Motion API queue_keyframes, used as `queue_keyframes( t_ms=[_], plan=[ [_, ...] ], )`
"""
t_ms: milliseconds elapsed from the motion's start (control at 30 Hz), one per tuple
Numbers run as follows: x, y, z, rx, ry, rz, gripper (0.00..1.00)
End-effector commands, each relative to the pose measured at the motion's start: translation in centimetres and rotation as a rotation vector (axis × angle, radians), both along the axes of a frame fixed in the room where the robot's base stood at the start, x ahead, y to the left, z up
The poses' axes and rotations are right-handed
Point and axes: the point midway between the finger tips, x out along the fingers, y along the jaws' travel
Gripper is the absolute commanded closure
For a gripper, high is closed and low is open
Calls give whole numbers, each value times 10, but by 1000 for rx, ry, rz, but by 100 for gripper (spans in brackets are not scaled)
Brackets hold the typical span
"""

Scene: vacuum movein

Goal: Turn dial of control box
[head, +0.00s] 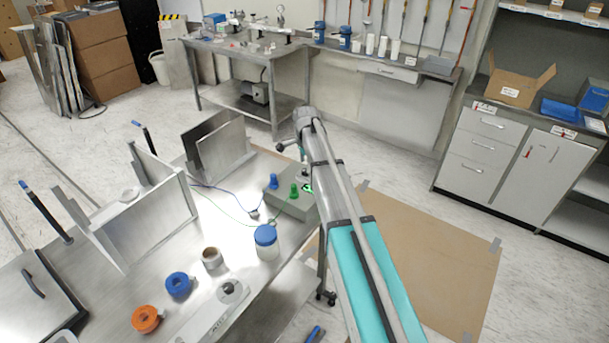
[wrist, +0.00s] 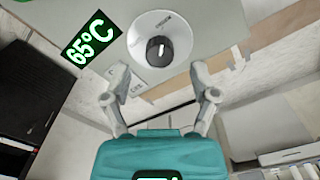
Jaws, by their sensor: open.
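The control box (head: 284,200) is a grey-green box on the metal table, with a blue knob (head: 273,181) and a green knob (head: 294,190) on its top. My arm covers its right part in the head view. In the wrist view the box face (wrist: 215,20) carries a black dial (wrist: 159,49) with a white pointer line on a round white scale plate. A green display (wrist: 91,45) beside it reads 65°C. My gripper (wrist: 160,82) is open and empty. Its two fingertips lie either side of the dial, a little below it in the picture; contact cannot be told.
On the table (head: 215,270) stand a blue-lidded jar (head: 266,243), tape rolls in brown, blue (head: 178,285) and orange (head: 146,319), and upright metal plates (head: 217,147). Thin cables run to the box. Brown floor sheet (head: 420,255) lies right of the table.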

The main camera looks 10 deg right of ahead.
Motion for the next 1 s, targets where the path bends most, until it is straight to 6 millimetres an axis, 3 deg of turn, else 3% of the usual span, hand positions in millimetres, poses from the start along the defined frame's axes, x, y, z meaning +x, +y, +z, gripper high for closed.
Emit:
queue_keyframes(
  t_ms=[300,867,1000],
  plan=[
    [0,0,-24,0,0,0,24],
    [0,0,-29,0,0,0,24],
    [0,0,-29,0,0,-1,48]
  ],
)
